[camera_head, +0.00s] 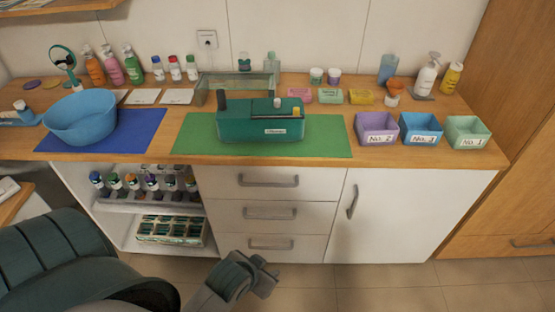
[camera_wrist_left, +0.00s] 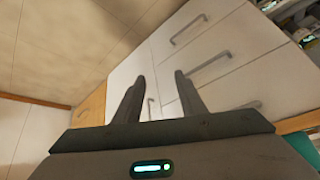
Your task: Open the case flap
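The dark green case (camera_head: 240,128) stands on a green mat (camera_head: 330,140) on the counter, with a small white label on its front. A dark upright post stands at its left end, and small items show on its top. I cannot tell clearly which part is the flap or whether it is open. My left gripper (camera_head: 268,277) is low in front of the drawers, well below and apart from the case. In the left wrist view my left gripper (camera_wrist_left: 160,76) has its two fingers apart with nothing between them. My right gripper is not in view.
A clear box (camera_head: 237,84) stands behind the case. A blue bowl (camera_head: 80,120) is at the left; bins, including a purple one (camera_head: 377,128), stand at the right. The counter's front edge and drawer handles (camera_head: 268,181) lie between my gripper and the case.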

